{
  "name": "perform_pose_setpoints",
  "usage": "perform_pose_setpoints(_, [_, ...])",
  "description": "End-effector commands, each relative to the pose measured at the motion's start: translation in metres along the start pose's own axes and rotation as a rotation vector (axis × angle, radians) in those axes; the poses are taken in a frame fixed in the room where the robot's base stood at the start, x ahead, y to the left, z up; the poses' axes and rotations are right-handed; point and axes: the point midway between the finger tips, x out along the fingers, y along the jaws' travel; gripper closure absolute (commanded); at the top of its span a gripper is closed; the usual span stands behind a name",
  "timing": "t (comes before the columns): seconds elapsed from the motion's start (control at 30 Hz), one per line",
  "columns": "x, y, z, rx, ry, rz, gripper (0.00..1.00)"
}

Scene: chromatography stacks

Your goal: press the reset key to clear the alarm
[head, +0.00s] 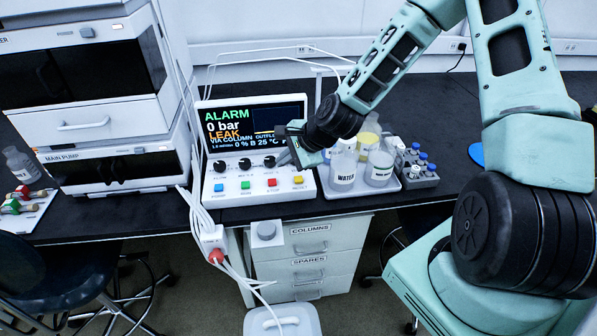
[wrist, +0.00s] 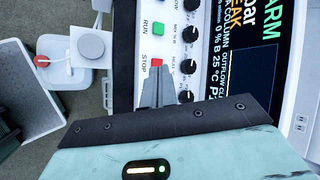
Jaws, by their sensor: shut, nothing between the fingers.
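The control unit (head: 207,165) stands on the dark bench, its screen (head: 250,125) reading ALARM, 0 bar and LEAK. Along its sloped front are a blue key (head: 218,187), a green key (head: 245,185), a red STOP key (head: 272,182) and, at the right end, the yellow reset key (head: 298,180). My gripper (head: 283,158) is shut and empty, over the right part of the panel, above the keys. In the wrist view its fingertips (wrist: 166,72) overlap the panel beside the red key (wrist: 156,62) and a black knob. The yellow key is hidden there behind my gripper.
A tray (head: 343,195) with a WATER bottle and other bottles stands close right of the unit. A vial rack (head: 418,180) is beyond it. The MAIN PUMP stack (head: 110,165) is at left.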

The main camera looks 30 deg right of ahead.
Motion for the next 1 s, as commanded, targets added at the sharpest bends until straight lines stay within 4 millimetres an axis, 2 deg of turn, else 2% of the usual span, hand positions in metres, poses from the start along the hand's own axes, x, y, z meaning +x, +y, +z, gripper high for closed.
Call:
perform_pose_setpoints(0.03, [-0.003,-0.009,-0.018,0.112,0.015,-0.044,1.00])
perform_pose_setpoints(0.1, [-0.005,-0.018,-0.039,0.233,0.034,-0.099,1.00])
perform_pose_setpoints(0.2, [-0.007,-0.025,-0.059,0.349,0.051,-0.154,1.00])
perform_pose_setpoints(0.3, [-0.008,-0.028,-0.069,0.402,0.060,-0.181,1.00])
perform_pose_setpoints(0.77, [-0.005,-0.027,-0.071,0.407,0.061,-0.184,1.00])
perform_pose_setpoints(1.0, [0.010,-0.016,-0.077,0.406,0.061,-0.184,1.00])
